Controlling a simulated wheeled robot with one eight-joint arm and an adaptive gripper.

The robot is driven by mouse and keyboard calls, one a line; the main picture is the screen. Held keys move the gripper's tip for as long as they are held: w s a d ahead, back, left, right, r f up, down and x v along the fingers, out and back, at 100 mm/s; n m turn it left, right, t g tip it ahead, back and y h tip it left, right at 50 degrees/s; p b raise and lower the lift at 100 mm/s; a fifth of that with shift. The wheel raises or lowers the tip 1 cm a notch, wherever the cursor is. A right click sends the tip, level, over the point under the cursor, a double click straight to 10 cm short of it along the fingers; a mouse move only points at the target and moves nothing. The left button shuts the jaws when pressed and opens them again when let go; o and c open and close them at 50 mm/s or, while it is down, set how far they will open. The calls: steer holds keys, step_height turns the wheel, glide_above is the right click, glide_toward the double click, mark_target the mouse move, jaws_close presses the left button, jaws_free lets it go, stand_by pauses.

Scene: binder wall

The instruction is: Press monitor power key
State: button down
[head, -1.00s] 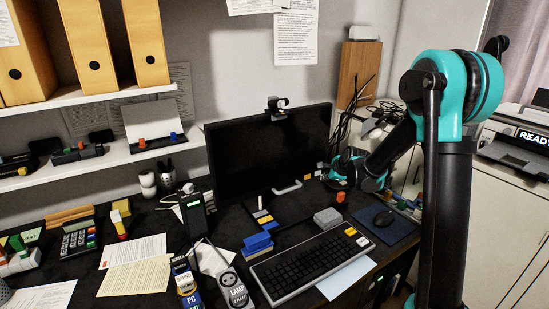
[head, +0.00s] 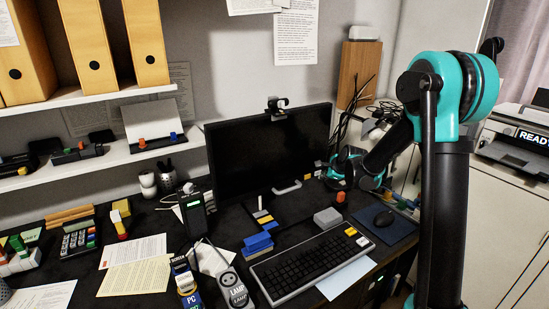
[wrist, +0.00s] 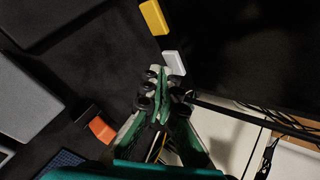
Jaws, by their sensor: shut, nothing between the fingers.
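The monitor (head: 265,150) stands dark on the desk in the head view; part of its dark screen (wrist: 250,50) fills the upper right of the wrist view. A yellow key (wrist: 154,17) and a white key (wrist: 173,63) sit along its lower edge, near the right corner. I cannot read any marking on them, so I cannot tell which is the power key. My gripper (wrist: 158,82) is shut and empty, its tips close to the white key; I cannot tell whether they touch. In the head view my gripper (head: 340,172) is beside the monitor's lower right corner.
An orange block (wrist: 101,129) on a dark base, also seen in the head view (head: 340,197), stands near my gripper. Loose cables (head: 385,112) hang behind the arm.

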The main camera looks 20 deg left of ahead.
steer(key=shift+w+a, duration=0.25)
stand_by(0.5)
steer(key=shift+s+d, duration=0.65)
steer(key=shift+s+d, duration=2.1)
